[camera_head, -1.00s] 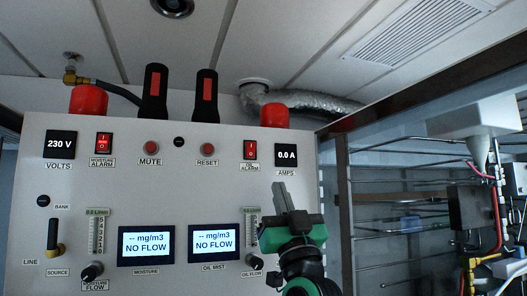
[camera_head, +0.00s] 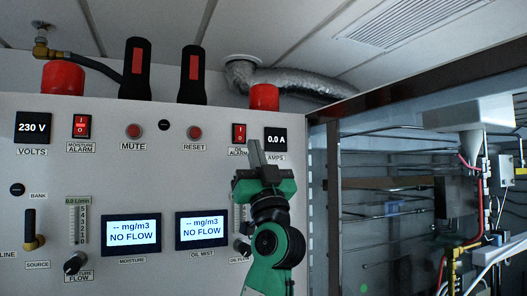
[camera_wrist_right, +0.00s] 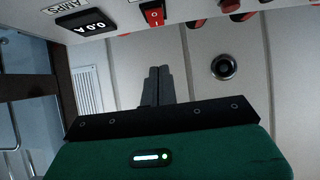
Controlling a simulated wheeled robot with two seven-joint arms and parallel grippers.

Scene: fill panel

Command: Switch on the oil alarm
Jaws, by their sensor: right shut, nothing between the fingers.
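The oil alarm switch (camera_head: 239,133) is a red rocker in a black frame on the upper right of the panel, with its label just below. It also shows upside down at the top of the right wrist view (camera_wrist_right: 152,14). My right gripper (camera_head: 254,150) is shut and empty. Its dark fingertips are just below and right of the switch in the head view, covering part of the label. In the right wrist view the shut fingers (camera_wrist_right: 157,75) point up toward the switch, with a gap in the picture. Contact is not visible. My left gripper is out of view.
The moisture alarm switch (camera_head: 81,126), mute button (camera_head: 133,131) and reset button (camera_head: 194,132) share the panel's upper row. The amps display (camera_head: 276,141) is close right of the oil alarm switch. Two "NO FLOW" screens (camera_head: 131,232) sit lower. Shelving with pipes stands at right.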

